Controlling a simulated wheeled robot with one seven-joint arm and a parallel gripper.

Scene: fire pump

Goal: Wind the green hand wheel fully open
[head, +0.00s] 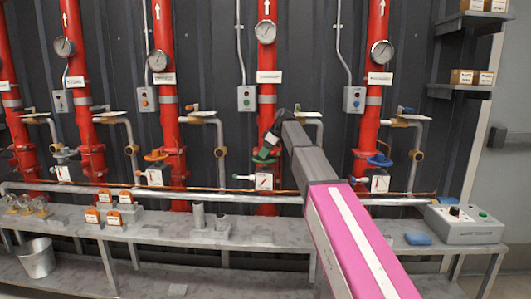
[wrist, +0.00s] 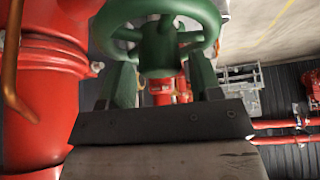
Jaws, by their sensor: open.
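The green hand wheel (wrist: 158,15) fills the top of the wrist view, with its rim, spokes and hub showing. In the head view the green hand wheel (head: 262,157) is small and partly hidden, on the red riser beyond the end of my arm. My gripper (wrist: 160,78) is open, its two fingers apart below the wheel rim, with the hub between them in the picture. Whether the fingers touch the rim or spokes I cannot tell. In the head view my gripper (head: 271,140) is at the wheel, too small to show its fingers clearly.
A blue wheel (head: 380,160) and an orange wheel (head: 156,155) sit on neighbouring red risers. A horizontal pipe (head: 100,190) runs above the bench.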

